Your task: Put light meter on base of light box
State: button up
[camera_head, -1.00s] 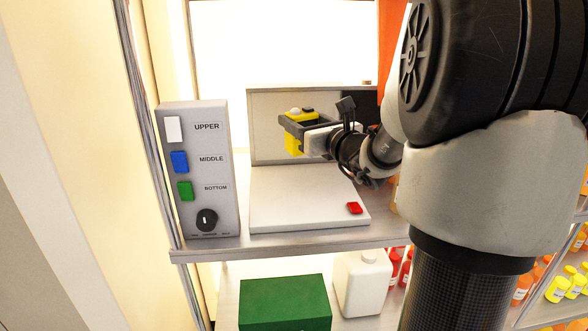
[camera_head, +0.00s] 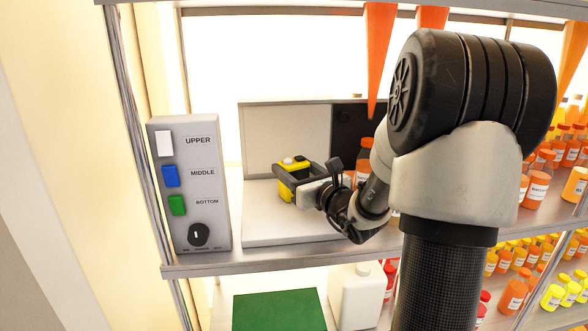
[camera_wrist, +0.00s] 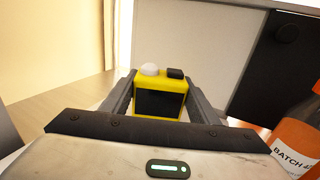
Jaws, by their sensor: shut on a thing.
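The light meter (camera_head: 286,187) is a small yellow box with a dark screen, a white dome and a black knob on top. My gripper (camera_head: 294,176) is shut on it, one finger on each side. In the wrist view the light meter (camera_wrist: 160,101) is upright between the fingers. The light box has a flat white base (camera_head: 262,222) and an upright back panel (camera_head: 262,140), light on the left and black on the right. The meter is over the base in the head view. I cannot tell whether it touches the base. My arm hides the base's front right part.
A grey control box (camera_head: 190,185) with white, blue and green buttons and a knob stands left of the base. An orange bottle (camera_head: 364,158) stands close to the right of my gripper. A green box (camera_head: 280,311) and a white jug (camera_head: 358,298) are on the shelf below.

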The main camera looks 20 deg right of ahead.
jog(key=o, duration=1.2)
jog(key=shift+o, duration=0.2)
jog(key=shift+r+p, duration=0.2)
jog(key=shift+p, duration=0.1)
jog(key=shift+s+d+f, duration=0.1)
jog(key=shift+s, duration=0.25)
jog(key=s, duration=0.3)
jog(key=s+b, duration=0.1)
jog(key=s, duration=0.3)
jog(key=s+d, duration=0.1)
jog(key=s, duration=0.3)
jog(key=shift+s, duration=0.15)
jog(key=shift+d, duration=0.1)
